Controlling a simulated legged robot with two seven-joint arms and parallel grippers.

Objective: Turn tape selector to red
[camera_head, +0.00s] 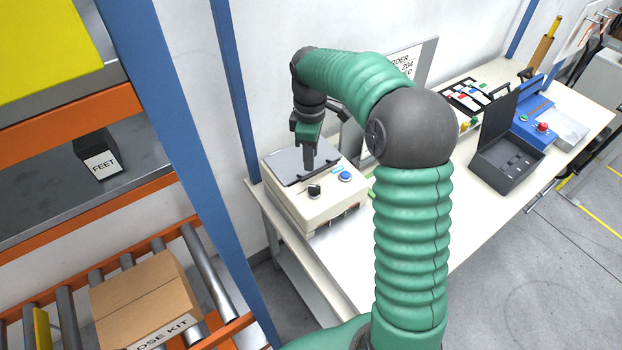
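A beige box-shaped device (322,208) stands at the left end of the white workbench. On its sloped front are a black rotary knob (314,191), which looks like the tape selector, and a blue button (345,176) to its right. Its color markings are too small to read. My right arm reaches over the bench, and my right gripper (309,165) points down above the device, just behind the knob. The fingers look close together and seem apart from the knob, but whether they are shut is unclear. My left gripper is out of view.
A grey plate (290,171) lies on the device top. An open dark case (506,160) and a blue machine with a red button (542,127) stand farther right. A blue post (180,160) and a roller rack with a cardboard box (145,300) are left.

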